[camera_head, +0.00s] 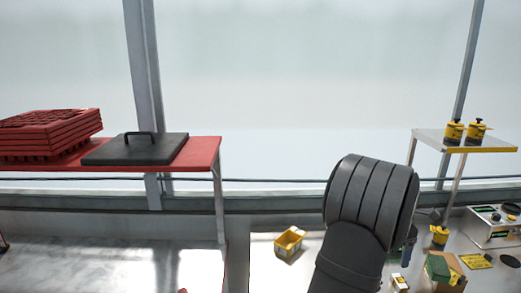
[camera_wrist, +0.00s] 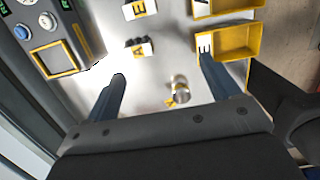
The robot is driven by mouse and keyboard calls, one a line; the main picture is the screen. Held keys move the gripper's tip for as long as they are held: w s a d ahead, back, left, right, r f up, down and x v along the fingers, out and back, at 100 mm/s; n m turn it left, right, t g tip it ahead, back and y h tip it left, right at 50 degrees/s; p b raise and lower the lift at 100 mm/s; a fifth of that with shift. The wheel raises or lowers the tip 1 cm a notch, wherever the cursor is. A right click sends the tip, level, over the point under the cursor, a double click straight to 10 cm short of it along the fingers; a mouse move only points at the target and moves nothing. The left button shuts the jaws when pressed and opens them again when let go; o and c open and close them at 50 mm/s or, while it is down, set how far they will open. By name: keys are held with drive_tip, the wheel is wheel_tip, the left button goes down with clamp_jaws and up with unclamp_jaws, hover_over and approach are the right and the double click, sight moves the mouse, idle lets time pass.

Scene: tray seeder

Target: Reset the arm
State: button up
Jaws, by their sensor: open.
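My gripper (camera_wrist: 163,85) shows in the wrist view with its two blue fingers wide apart and nothing held between them. It is above a metal work surface (camera_wrist: 95,20). A small metallic cylinder with a yellow part (camera_wrist: 181,92) is seen between the fingers, nearer the right one, apparently on the surface below. In the head view my dark arm rises at the right of centre and hides part of the bench; the gripper is mostly hidden behind it.
Yellow bins (camera_wrist: 236,42) and lettered blocks (camera_wrist: 139,46) lie near the fingers. Red trays (camera_head: 50,136) and a black lid (camera_head: 135,150) sit on a red shelf (camera_head: 205,152).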

drive_tip(key=w+a, duration=0.4)
drive_tip(key=a, duration=0.8)
drive_tip(key=w+a, duration=0.3)
drive_tip(key=a, duration=0.9)
drive_tip(key=shift+w+r+n, duration=0.15)
drive_tip(key=shift+w+n, duration=0.15)
drive_tip(key=shift+w, duration=0.05)
drive_tip(key=s+d, duration=0.3)
drive_tip(key=d, duration=0.7)
drive_tip(key=s+d, duration=0.3)
drive_tip(key=d, duration=0.7)
drive_tip(key=shift+d, duration=0.35)
drive_tip(key=shift+w, duration=0.1)
